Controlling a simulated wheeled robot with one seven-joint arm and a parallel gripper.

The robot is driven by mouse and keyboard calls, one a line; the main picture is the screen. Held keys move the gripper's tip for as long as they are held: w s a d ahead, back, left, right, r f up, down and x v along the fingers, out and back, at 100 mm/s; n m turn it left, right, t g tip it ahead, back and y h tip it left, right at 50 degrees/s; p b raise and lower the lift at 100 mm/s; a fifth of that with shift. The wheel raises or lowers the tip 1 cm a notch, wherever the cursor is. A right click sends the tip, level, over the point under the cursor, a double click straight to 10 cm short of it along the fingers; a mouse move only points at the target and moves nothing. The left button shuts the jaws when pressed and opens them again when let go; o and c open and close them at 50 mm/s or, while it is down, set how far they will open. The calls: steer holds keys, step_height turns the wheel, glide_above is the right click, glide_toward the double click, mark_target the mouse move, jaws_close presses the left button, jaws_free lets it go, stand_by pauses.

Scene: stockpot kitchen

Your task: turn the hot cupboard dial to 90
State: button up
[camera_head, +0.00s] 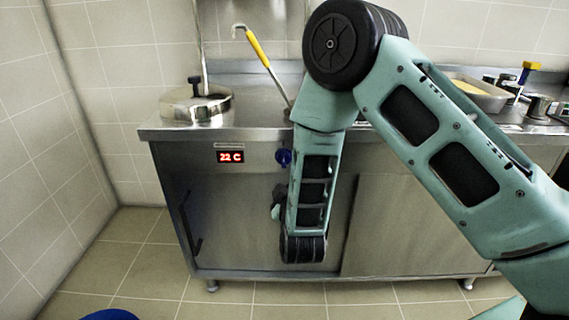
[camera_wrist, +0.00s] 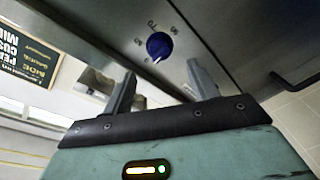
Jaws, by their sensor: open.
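The hot cupboard (camera_head: 235,220) is a steel cabinet with a red display (camera_head: 230,157) reading 22 C. Its dial (camera_head: 284,157) is a blue knob on the front panel, right of the display. In the wrist view the dial (camera_wrist: 159,46) shows upside down, with printed numbers around its upper side. Its pale mark points toward the bottom of that picture, away from the 70 and 90. My gripper (camera_wrist: 162,82) is open and empty, its fingers apart below the dial and not touching it. In the head view my arm mostly hides the gripper.
A lidded steel pot (camera_head: 196,104) stands on the counter's left end. A yellow-handled ladle (camera_head: 258,48) leans behind my arm. A tray (camera_head: 470,94) sits at the right. A dark door handle (camera_head: 192,232) juts from the cupboard's left. The floor in front is mostly clear.

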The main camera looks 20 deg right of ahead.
mark_target(284, 163)
steer(key=w, duration=0.2)
steer(key=w+d, duration=0.1)
steer(key=w, duration=0.5)
steer(key=shift+d, duration=0.3)
steer(key=c, duration=1)
